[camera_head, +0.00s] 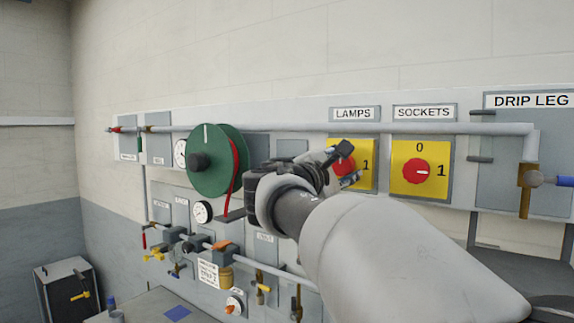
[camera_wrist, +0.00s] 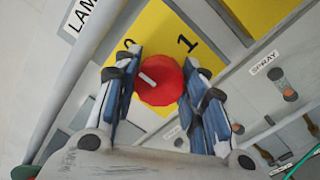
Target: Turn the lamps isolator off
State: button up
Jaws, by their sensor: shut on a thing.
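The lamps isolator is a red round knob (camera_head: 344,166) on a yellow plate (camera_head: 368,178) under the LAMPS label (camera_head: 353,114). The white mark on the knob lies on the side toward the 0, away from the 1. The 0 is partly hidden by a finger.
The similar SOCKETS isolator (camera_head: 418,172) is close to the right, its mark toward 1. A green reel (camera_head: 215,160) stands out at left. Valves and gauges fill the lower board.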

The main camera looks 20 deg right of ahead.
dwell(0.3)
jog(key=o, duration=1.1)
jog(key=shift+c, duration=0.2)
jog(key=v, duration=1.2)
jog(key=shift+f, duration=0.1)
